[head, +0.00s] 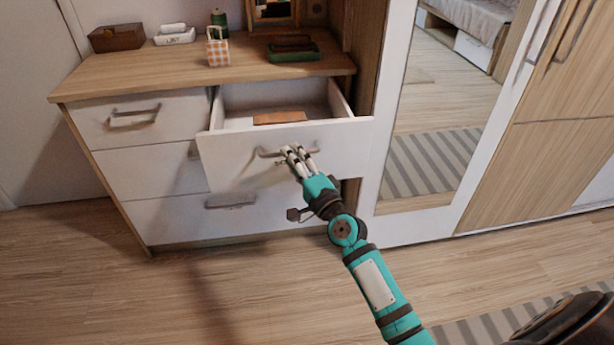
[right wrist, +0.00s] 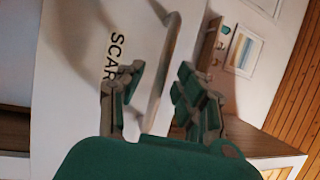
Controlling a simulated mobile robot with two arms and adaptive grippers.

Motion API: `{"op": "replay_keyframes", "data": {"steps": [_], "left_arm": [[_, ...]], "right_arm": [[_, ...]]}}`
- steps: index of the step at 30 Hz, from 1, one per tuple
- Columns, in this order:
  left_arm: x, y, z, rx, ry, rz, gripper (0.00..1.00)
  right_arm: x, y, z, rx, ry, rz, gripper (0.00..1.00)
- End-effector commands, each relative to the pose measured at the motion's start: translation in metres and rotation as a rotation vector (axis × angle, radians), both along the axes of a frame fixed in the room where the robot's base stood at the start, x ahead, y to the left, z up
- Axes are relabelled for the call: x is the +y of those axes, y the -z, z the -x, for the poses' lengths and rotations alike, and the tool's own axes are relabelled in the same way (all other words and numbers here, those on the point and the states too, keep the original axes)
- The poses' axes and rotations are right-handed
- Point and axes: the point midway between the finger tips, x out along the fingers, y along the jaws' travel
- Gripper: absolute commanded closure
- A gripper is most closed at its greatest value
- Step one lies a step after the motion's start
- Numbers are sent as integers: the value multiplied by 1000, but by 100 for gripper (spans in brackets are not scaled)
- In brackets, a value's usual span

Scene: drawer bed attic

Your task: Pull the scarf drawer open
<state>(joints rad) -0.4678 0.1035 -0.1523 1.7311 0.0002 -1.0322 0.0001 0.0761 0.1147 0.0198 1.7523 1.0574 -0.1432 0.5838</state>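The scarf drawer (head: 235,155) is the upper right drawer of the white dresser and stands pulled out, its inside visible from above. Its front shows letters reading "SCAR" in the right wrist view (right wrist: 85,60); the rest is hidden by a finger. My right gripper (head: 299,158) is at the drawer's grey bar handle (head: 268,154). In the right wrist view the handle (right wrist: 164,75) runs between the two spread fingers of the gripper (right wrist: 160,90), with gaps visible beside it. The fingers look open around the handle. My left gripper is out of view.
A folded orange-brown item (head: 280,117) lies in the drawer. The dresser top (head: 150,75) holds a brown box (head: 117,38), a checked bag (head: 217,50) and other small things. A mirrored wardrobe door (head: 430,120) stands close at right. The floor in front (head: 180,290) is clear.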

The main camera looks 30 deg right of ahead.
Motion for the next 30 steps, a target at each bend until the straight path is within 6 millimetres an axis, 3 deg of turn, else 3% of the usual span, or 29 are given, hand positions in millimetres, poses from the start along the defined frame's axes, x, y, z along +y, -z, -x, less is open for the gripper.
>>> {"op": "replay_keyframes", "data": {"steps": [6, 12, 18, 30], "left_arm": [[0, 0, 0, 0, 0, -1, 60], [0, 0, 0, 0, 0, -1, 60], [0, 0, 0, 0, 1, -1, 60], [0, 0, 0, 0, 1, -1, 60]], "right_arm": [[-6, 10, 49, 4, -2, 4, 65], [-10, 16, 81, 4, -1, 4, 65], [-11, 17, 94, 2, 0, 2, 65], [-11, 17, 94, 1, 0, 1, 65]]}}
